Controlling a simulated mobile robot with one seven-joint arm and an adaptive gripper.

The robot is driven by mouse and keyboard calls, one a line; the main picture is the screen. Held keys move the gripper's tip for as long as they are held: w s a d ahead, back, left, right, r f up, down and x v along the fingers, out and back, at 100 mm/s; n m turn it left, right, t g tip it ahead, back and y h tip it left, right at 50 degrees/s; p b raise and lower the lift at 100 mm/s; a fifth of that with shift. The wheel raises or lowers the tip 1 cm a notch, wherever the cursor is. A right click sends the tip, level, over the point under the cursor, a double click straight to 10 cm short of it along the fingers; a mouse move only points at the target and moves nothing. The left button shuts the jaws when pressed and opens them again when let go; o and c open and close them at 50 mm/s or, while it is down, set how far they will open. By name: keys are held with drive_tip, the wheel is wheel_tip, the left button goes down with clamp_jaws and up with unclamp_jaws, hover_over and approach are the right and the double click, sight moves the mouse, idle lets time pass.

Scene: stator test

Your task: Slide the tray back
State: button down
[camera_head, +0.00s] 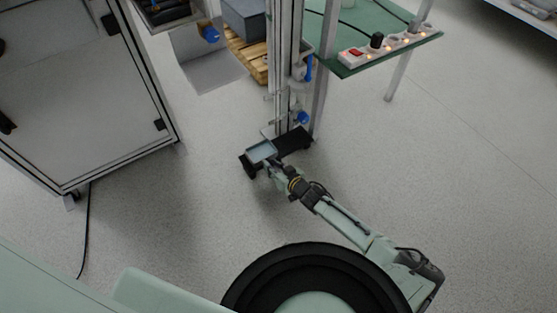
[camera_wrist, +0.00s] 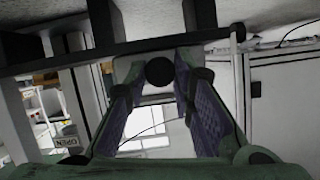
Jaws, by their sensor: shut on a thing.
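The tray (camera_head: 261,151) is a small, shallow, light grey-blue piece with a dark rim. In the head view it sits low at the foot of a metal post, by a black base (camera_head: 292,142). My gripper (camera_head: 272,165) reaches its near edge and is shut on it. In the wrist view my gripper (camera_wrist: 160,76) has its two fingers on either side of a round black knob (camera_wrist: 160,71), which has a pale grey surface behind it. The exact contact between the fingertips and the knob is hard to see.
The metal post (camera_head: 281,70) rises behind the tray. A green table (camera_head: 372,30) with a power strip (camera_head: 385,44) is at the upper right. A framed cabinet (camera_head: 80,90) stands at left, with a cable (camera_head: 87,225) on the floor. Open floor (camera_head: 440,150) lies to the right.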

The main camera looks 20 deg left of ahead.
drive_tip(key=shift+s+a, duration=0.35)
drive_tip(key=shift+s, duration=0.05)
drive_tip(key=c, duration=1.4)
unclamp_jaws()
drive_tip(key=shift+o, duration=0.2)
drive_tip(key=shift+d, duration=0.1)
drive_tip(key=v, duration=1.2)
